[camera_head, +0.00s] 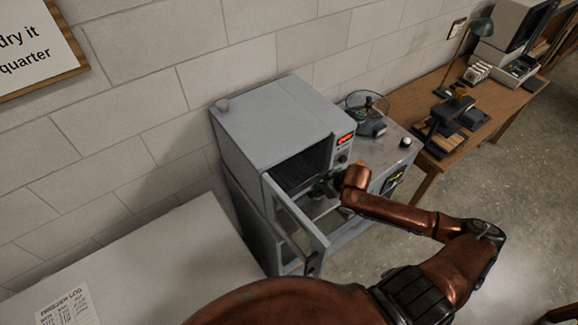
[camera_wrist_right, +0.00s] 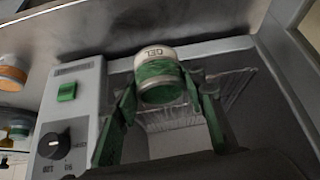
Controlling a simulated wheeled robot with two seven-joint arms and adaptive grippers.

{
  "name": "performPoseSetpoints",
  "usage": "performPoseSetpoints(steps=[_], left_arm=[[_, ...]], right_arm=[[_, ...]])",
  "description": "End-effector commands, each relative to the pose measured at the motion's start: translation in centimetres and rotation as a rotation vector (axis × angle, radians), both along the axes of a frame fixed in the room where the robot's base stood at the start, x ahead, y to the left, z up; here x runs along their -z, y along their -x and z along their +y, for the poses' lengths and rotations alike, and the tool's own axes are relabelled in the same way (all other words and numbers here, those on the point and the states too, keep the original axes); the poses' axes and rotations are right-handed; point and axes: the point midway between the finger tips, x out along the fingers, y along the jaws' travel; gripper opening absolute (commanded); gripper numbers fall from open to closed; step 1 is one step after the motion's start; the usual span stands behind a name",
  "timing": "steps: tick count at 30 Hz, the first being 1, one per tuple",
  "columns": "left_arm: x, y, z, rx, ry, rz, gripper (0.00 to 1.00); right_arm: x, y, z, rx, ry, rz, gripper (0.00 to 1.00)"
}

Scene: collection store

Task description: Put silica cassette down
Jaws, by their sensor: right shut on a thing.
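The silica cassette (camera_wrist_right: 158,60) is a short round canister with a white end, partly readable lettering and a green body. In the right wrist view my right gripper (camera_wrist_right: 160,84) is shut on it, with one green finger on each side. The grey oven (camera_head: 270,110) stands with its door (camera_head: 298,232) open. In the head view my right gripper (camera_head: 326,188) is at the oven's mouth; the cassette cannot be made out there. A wire rack (camera_wrist_right: 235,82) shows beyond the cassette in the wrist view. My left gripper is not in view.
A control panel (camera_wrist_right: 72,110) with a green switch and black knob is close beside the gripper. A glass bowl (camera_head: 354,98) sits on the grey cabinet right of the oven. A wooden desk (camera_head: 408,99) is further right. A pale surface (camera_head: 150,260) lies front left.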

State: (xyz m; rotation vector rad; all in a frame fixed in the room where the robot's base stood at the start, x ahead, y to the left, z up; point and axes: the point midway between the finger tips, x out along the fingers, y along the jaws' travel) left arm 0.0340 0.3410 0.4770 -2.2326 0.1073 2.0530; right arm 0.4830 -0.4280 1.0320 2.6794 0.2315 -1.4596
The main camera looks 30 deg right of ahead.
Motion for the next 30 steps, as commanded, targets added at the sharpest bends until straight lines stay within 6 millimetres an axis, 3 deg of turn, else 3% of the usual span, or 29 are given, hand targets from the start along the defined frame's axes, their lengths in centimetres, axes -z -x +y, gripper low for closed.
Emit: performPoseSetpoints(steps=[5,11,17,26,30], left_arm=[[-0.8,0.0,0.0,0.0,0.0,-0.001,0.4],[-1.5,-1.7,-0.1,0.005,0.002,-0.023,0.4],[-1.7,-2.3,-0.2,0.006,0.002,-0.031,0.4],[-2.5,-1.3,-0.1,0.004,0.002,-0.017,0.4],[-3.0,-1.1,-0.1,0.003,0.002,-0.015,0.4]], right_arm=[[-0.4,-4.3,0.9,-0.001,-0.003,-0.005,0.12],[-0.3,-8.3,1.6,0.0,-0.003,-0.003,0.12],[-0.1,-9.8,1.8,-0.001,-0.001,-0.001,0.12],[-0.3,-14.1,2.6,-0.001,-0.001,-0.001,0.12],[0.4,-13.7,2.5,-0.001,-0.001,0.001,0.12]])
